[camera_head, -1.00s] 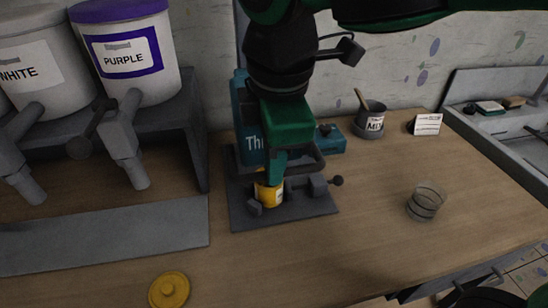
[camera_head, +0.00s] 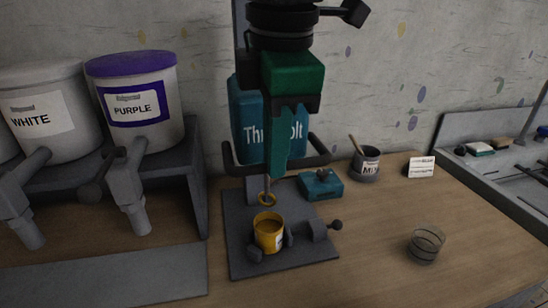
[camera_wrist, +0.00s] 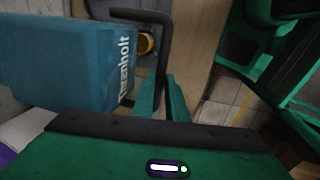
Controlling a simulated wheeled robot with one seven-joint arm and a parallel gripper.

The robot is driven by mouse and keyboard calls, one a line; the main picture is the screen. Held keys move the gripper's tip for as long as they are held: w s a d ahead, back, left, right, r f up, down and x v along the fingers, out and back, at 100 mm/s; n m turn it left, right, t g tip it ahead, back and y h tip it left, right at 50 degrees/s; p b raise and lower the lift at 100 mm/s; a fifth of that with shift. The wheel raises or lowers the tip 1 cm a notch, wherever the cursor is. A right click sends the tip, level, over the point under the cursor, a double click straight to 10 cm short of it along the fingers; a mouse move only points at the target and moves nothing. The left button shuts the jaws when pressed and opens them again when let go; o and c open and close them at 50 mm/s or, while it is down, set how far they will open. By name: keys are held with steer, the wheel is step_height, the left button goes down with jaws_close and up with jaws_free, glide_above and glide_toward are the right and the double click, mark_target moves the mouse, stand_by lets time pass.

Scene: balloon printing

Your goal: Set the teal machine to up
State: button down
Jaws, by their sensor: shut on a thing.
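The teal machine (camera_head: 248,118) stands near the wall, with its head raised above its dark base plate (camera_head: 240,262). Its dark handle bar (camera_head: 314,160) runs across the front of the head. My gripper (camera_head: 278,168) is shut on the handle; its green fingers hide part of the bar and head. In the wrist view the teal head (camera_wrist: 65,60) fills the left, and the handle (camera_wrist: 163,45) passes down to my fingers (camera_wrist: 163,100). A yellow can (camera_head: 268,234) stands open on the base between dark clamps. A rod with a yellow ring (camera_head: 267,199) hangs above it, clear of its rim.
White (camera_head: 45,115) and purple (camera_head: 140,105) paint buckets sit on a dark stand at left. A teal control box (camera_head: 320,186), MIX cup (camera_head: 366,165) and white card (camera_head: 421,167) stand at right. A clear glass (camera_head: 425,244) is nearer. The front-right counter is mostly clear.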

steer(key=shift+w+r, duration=0.15)
steer(key=shift+r, duration=0.2)
steer(key=c, duration=1.8)
jaws_free()
steer(key=shift+o, duration=0.2)
steer(key=shift+f, duration=0.1)
step_height(320, 180, up, 10)
steer(key=s, duration=0.2)
steer(key=shift+d+r, duration=0.2)
steer(key=shift+r, duration=0.05)
